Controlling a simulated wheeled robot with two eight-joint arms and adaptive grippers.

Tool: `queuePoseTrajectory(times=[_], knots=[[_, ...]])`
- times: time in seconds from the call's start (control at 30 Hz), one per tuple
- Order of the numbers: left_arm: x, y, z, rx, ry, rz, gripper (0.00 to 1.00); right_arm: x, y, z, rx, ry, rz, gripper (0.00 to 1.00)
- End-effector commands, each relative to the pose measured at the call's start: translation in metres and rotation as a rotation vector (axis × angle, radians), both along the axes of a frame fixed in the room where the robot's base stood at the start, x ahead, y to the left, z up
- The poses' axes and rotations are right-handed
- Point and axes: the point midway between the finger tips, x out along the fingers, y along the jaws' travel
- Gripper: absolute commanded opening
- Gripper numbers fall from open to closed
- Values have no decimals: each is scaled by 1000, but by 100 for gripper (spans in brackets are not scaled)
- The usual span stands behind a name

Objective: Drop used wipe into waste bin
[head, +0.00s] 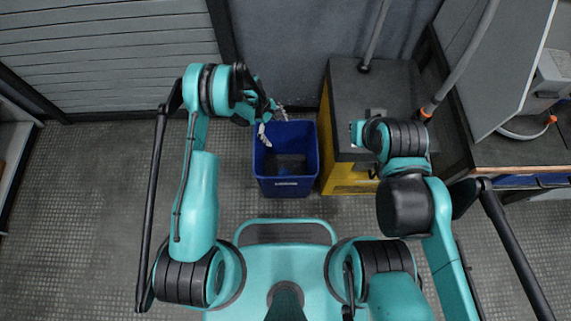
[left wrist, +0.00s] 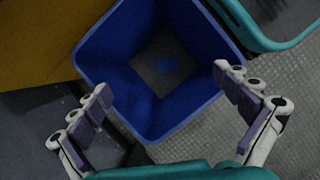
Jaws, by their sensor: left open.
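The waste bin is a blue, open-topped bin (head: 286,185) on the floor in front of the wall, and it also shows in the left wrist view (left wrist: 110,72). My left gripper (head: 273,124) is over the bin's upper left part. In the left wrist view the fingers (left wrist: 163,79) are spread wide with nothing between them. A small flat blue patch (left wrist: 168,65) lies on the bin's grey inside bottom; it may be the used wipe. In the head view the bin's inside is too dark to show it. My right gripper's fingers are hidden.
A yellow cabinet with a dark top (head: 350,100) stands close against the bin's right side. A workbench (head: 520,152) is farther right. A grey slatted shutter (head: 110,50) is at the back left. The tiled floor (head: 95,180) to the left is clear.

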Motion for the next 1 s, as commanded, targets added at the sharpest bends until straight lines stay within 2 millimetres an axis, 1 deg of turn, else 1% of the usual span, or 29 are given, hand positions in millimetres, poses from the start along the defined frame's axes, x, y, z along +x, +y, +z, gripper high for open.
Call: queuePoseTrajectory(times=[0.03, 0.1, 0.2, 0.3, 0.43, 0.9, 0.97, 1.0], knots=[[3, 4, 11, 0, 0, 1, 100, 0, 0, 0, 0, 0, 0, 0], [5, 9, 24, 0, 0, 1, 100, 0, 0, 0, 0, 0, 0, 0], [8, 14, 38, 0, 0, 1, 100, 0, 0, 0, 0, 0, 0, 0], [10, 17, 47, 0, 0, 1, 100, 0, 0, 0, 0, 0, 0, 0], [11, 19, 51, 0, 0, 0, 100, 0, 0, 0, 0, 0, 0, 0], [11, 19, 52, 0, 0, -1, 100, 0, 0, 0, 0, 0, 0, 0], [12, 19, 56, 0, -7, -4, 100, 0, 0, 0, 0, 0, 0, 0], [13, 20, 63, 1, -17, -10, 100, 0, 0, 0, 0, 0, 0, 0]])
